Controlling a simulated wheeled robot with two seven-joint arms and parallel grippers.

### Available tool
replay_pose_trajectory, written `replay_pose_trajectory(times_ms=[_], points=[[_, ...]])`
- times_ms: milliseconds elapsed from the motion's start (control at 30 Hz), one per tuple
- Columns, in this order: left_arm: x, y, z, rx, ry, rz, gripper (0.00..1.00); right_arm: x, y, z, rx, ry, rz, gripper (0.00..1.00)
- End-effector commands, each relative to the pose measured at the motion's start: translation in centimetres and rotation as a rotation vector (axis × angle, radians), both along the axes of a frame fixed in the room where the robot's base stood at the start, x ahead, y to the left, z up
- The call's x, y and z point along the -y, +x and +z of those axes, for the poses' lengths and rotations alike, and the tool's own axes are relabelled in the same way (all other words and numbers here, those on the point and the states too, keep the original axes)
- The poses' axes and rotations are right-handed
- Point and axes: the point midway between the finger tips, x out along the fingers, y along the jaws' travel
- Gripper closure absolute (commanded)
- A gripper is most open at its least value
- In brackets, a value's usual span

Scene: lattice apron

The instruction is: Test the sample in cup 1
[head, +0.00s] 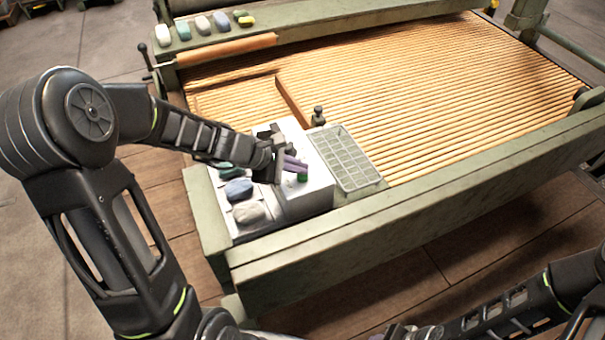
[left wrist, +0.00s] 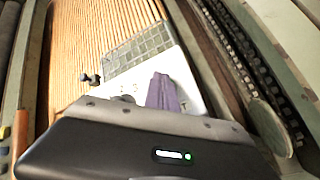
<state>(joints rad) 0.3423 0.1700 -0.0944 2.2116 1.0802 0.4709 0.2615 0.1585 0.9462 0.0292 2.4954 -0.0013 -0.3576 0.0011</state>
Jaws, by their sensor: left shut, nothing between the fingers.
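My left gripper (head: 301,166) is over the white board (head: 316,189) at the near left of the green frame. Its purple fingers are shut with nothing between them, and they also show in the left wrist view (left wrist: 162,92). A small green piece (head: 302,177) shows just below the fingertips; I cannot tell whether they touch it. The wrist view shows faint dark marks on the white surface, too small to read. I cannot make out cup 1; the gripper and wrist hide part of the board. My right arm crosses the bottom right, its hand end cut by the picture edge.
A grey gridded tray (head: 346,158) lies right of the board, with a small dark knobbed object (head: 318,116) behind it. Bluish and grey lumps (head: 248,211) lie left. Several coloured blocks (head: 203,25) line the far left beam. The slatted bed (head: 430,90) is largely clear.

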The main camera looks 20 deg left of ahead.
Motion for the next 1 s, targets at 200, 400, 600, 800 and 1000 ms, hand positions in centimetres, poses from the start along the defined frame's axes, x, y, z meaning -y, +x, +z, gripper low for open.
replay_pose_trajectory(times_ms=[200,400,600,800,1000], points=[[0.0,0.0,-0.3,0.000,0.000,0.000,1.00,0.0,0.0,-0.3,0.000,0.000,0.000,0.64],[0.0,0.0,-0.5,0.000,0.000,0.000,1.00,0.0,0.0,-0.6,0.000,0.000,0.000,0.64],[0.0,0.0,-0.6,0.000,0.000,0.000,1.00,0.0,0.0,-0.6,0.000,0.000,0.000,0.64],[0.0,0.0,-0.5,0.000,0.001,0.001,1.00,0.0,0.0,-0.6,0.000,0.000,0.000,0.64],[0.0,0.0,0.3,0.000,0.001,0.000,1.00,0.0,0.0,0.2,0.000,0.000,0.000,0.64]])
